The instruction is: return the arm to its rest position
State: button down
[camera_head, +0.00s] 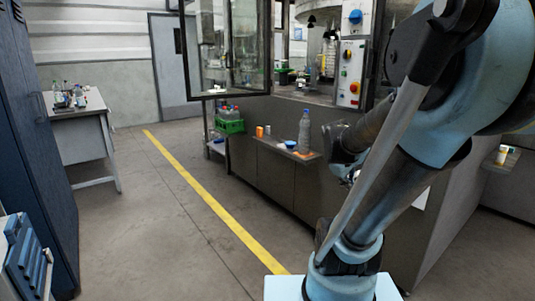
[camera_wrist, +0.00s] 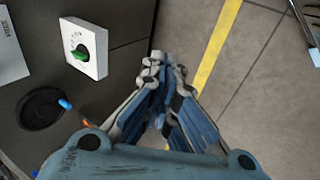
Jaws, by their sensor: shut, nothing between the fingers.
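My arm, light blue and dark grey, fills the right side of the head view, in front of the labelling machine (camera_head: 262,160). In the wrist view my gripper (camera_wrist: 167,62) is shut with nothing between its fingertips. It hangs over the floor beside the machine's dark side panel. In the head view the gripper is mostly hidden by my arm.
A small shelf (camera_head: 275,147) on the machine holds a bottle (camera_head: 304,132) and small items. The glazed door (camera_head: 229,50) stands open. A white switch box with a green knob (camera_wrist: 81,56) sits on the panel. A side table (camera_head: 75,108) stands left. The floor along the yellow line (camera_head: 205,195) is clear.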

jog(key=s+a+f+m+g+y, duration=0.1)
jog(key=s+a+f+m+y, duration=0.1)
jog(key=s+a, duration=0.3)
jog(key=s+a+f+m+g+y, duration=0.1)
jog(key=s+a+f+m+y, duration=0.1)
jog(key=s, duration=0.6)
jog(key=a+f+m, duration=0.1)
jog(key=a+m, duration=0.1)
jog(key=m, duration=0.1)
jog(key=shift+s+a+f, duration=0.2)
jog(key=shift+s+a, duration=0.1)
jog(key=shift+a, duration=0.05)
